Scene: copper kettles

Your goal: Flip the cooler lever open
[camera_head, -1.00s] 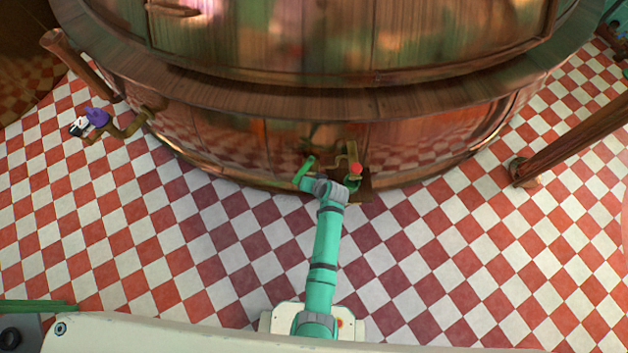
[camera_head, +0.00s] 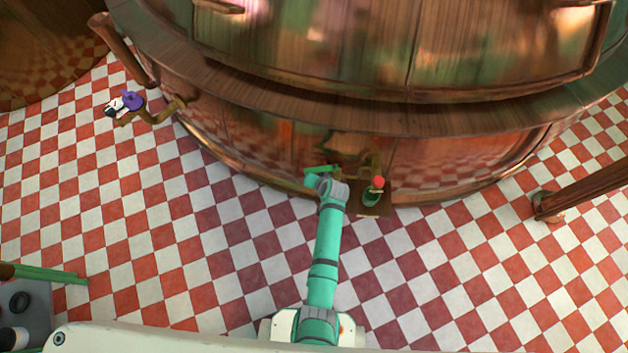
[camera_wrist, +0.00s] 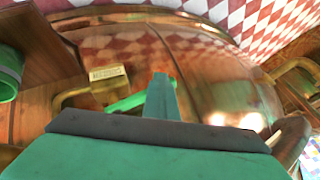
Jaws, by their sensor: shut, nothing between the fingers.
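A bright green bar, which looks like the cooler lever (camera_head: 318,170), is at the foot of the big copper kettle (camera_head: 250,150), beside my gripper. In the wrist view the green lever (camera_wrist: 126,102) slants below a brass block with lettering (camera_wrist: 108,75) that I cannot read. My gripper (camera_wrist: 161,90) is shut and empty, with its fingertips beside the right end of the lever. I cannot tell whether they touch. In the head view the wrist hides most of the gripper.
A red knob (camera_head: 379,182) tops a green cup-like piece (camera_head: 372,196) right of my wrist. Brass pipes (camera_head: 345,150) run along the kettle wall. A purple and white figure (camera_head: 127,102) is at the left. The checkered floor (camera_head: 150,240) is open.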

